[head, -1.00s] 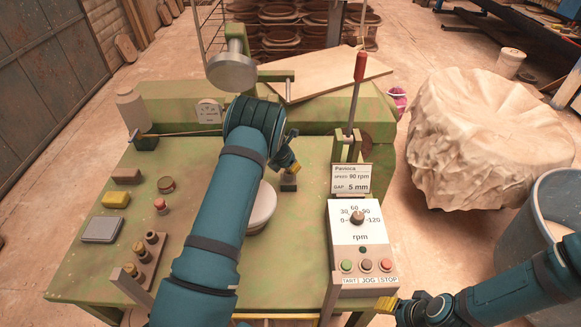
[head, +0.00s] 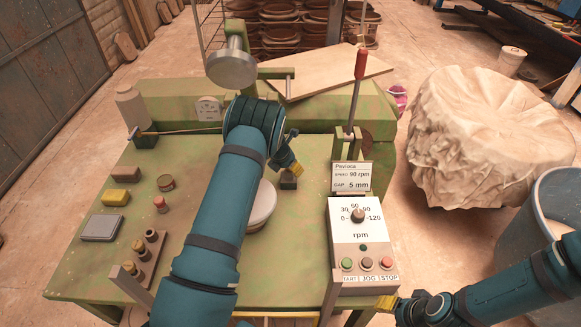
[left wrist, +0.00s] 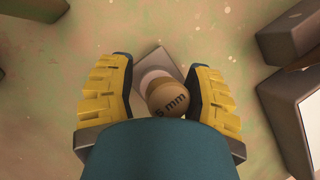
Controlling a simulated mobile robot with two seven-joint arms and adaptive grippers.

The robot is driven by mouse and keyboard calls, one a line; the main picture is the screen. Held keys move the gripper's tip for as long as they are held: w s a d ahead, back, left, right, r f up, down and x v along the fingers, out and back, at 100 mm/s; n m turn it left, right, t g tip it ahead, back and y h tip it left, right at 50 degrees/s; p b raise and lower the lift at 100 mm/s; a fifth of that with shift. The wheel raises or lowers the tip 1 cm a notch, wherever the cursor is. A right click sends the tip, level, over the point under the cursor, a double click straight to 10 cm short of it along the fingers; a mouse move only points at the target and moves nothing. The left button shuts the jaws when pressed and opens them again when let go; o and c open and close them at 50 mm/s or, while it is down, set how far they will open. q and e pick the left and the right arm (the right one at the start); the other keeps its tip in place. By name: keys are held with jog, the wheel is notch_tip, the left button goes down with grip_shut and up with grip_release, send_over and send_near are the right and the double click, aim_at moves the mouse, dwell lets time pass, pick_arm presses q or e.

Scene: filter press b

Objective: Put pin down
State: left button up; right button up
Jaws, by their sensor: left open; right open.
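The pin (left wrist: 170,100) has a tan rounded top marked "5 mm". In the left wrist view it is over or in a small square block (left wrist: 150,57); I cannot tell how it is seated. My left gripper (left wrist: 165,98) is open, with its yellow-tipped fingers on either side of the pin. In the head view my left gripper (head: 288,162) is just above the dark block (head: 288,182) on the green table, and the pin is not clear there. My right gripper (head: 388,304) is open and empty below the control box, partly cut from clear sight.
A rack with several tan pegs (head: 139,272) stands at the table's left front. A white round dish (head: 262,207) is partly behind my left arm. The control box (head: 361,232) and red-handled lever (head: 358,82) are to the right. A yellow sponge (head: 115,197) lies at left.

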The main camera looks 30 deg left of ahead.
pick_arm(q)
jog(key=p+v, duration=0.1)
jog(key=v, duration=1.1)
jog(key=shift+r, duration=0.5)
